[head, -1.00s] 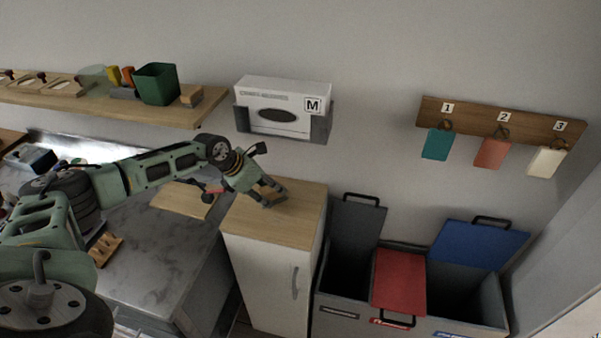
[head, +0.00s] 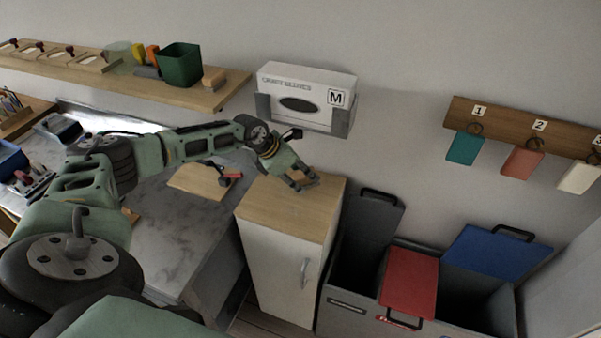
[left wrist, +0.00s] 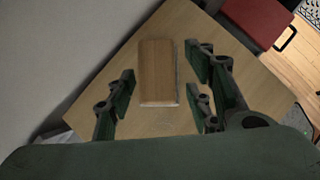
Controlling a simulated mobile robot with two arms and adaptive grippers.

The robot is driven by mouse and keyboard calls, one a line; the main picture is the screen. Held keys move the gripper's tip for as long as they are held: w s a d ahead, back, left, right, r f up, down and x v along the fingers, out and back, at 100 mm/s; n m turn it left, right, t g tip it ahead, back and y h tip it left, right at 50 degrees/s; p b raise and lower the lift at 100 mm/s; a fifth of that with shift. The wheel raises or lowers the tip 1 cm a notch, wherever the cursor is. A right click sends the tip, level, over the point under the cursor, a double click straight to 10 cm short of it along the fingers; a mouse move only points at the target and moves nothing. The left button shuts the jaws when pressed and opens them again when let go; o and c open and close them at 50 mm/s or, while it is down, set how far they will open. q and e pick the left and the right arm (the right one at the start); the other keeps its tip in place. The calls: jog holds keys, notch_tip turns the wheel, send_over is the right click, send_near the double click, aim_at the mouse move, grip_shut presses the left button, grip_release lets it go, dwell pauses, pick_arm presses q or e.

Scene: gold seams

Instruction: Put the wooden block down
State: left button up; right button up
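The wooden block (left wrist: 158,72) is a plain light-brown block over the wooden top of the white cabinet (head: 262,218). In the left wrist view it lies between the fingers of my left gripper (left wrist: 160,98), with a visible gap on each side, so the gripper is open around it. It seems to rest on the cabinet top, though its underside is hidden. In the head view my left gripper (head: 302,183) is low over the back of the cabinet top, and its fingers mostly hide the block. My right gripper is not in view.
A glove box marked M (head: 308,88) hangs on the wall behind the cabinet. Bins with red (head: 409,283) and blue (head: 497,252) lids stand to the right. A shelf (head: 190,93) with a green container (head: 179,65) is at upper left. The cabinet top's front is clear.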

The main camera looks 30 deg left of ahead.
pick_arm(q)
jog(key=shift+o, duration=0.2)
jog(key=shift+w+d, duration=0.15)
jog(key=shift+d, duration=0.05)
jog(key=shift+w+d+f, duration=0.1)
jog(key=shift+w+d, duration=0.05)
jog(key=shift+w, duration=0.05)
jog(key=shift+s+a, duration=0.15)
jog(key=shift+a, duration=0.05)
jog(key=s+a+b, duration=0.1)
jog(key=s+a, duration=0.1)
jog(key=s, duration=0.1)
jog(key=s+a+b, duration=0.2)
jog(key=s, duration=0.1)
jog(key=s+a+b, duration=0.1)
jog(key=s+b, duration=0.1)
jog(key=s, duration=0.2)
jog(key=shift+a+r, duration=0.4)
jog(key=shift+s+a+r, duration=0.15)
jog(key=shift+s+a, duration=0.05)
jog(key=shift+s, duration=0.2)
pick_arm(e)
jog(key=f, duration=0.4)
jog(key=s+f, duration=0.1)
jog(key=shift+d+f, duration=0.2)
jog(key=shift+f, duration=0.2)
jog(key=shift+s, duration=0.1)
